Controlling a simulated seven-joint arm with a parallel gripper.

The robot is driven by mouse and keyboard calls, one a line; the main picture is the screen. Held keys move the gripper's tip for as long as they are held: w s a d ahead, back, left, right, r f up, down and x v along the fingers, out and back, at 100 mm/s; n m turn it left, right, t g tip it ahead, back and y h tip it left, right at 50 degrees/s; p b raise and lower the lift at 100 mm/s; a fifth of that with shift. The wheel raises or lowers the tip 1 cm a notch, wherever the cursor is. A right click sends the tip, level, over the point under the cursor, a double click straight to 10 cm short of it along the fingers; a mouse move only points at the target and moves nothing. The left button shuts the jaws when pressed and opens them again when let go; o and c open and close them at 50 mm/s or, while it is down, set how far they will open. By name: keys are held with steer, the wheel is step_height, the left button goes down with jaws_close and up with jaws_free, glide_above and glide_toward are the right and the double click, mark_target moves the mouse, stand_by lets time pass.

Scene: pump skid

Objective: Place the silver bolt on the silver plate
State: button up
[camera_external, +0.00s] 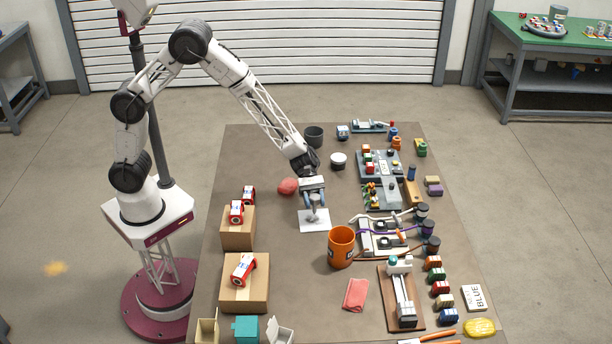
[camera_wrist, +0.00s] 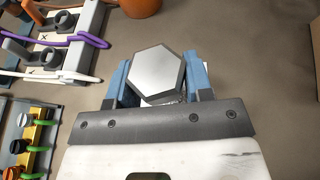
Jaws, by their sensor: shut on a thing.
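The silver bolt (camera_wrist: 156,70) has a large hexagonal head, which faces the wrist camera. My gripper (camera_wrist: 158,80) is shut on it, with a blue finger on either side of the head. In the external view my gripper (camera_external: 313,210) points down over the silver plate (camera_external: 316,228), a pale flat square on the brown table. The bolt is small there, at the fingertips. I cannot tell whether its lower end touches the plate.
A reddish lump (camera_external: 288,186) lies behind and left. Pump assemblies (camera_external: 383,237) with hoses are to the right. Cardboard boxes (camera_external: 243,290) carry red-and-white items at left. A red cloth (camera_external: 356,294) lies nearer.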

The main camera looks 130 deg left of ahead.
mark_target(315, 209)
stand_by(0.3)
steer(key=shift+f, duration=1.8)
steer(key=shift+f, duration=0.1)
steer(key=o, duration=1)
steer(key=shift+c, duration=0.2)
steer(key=shift+a+r, duration=0.1)
steer(key=shift+r, duration=0.1)
steer(key=v, duration=1.1)
steer(key=shift+s+a, duration=0.2)
steer(key=shift+s, duration=0.15)
steer(key=shift+r, duration=0.1)
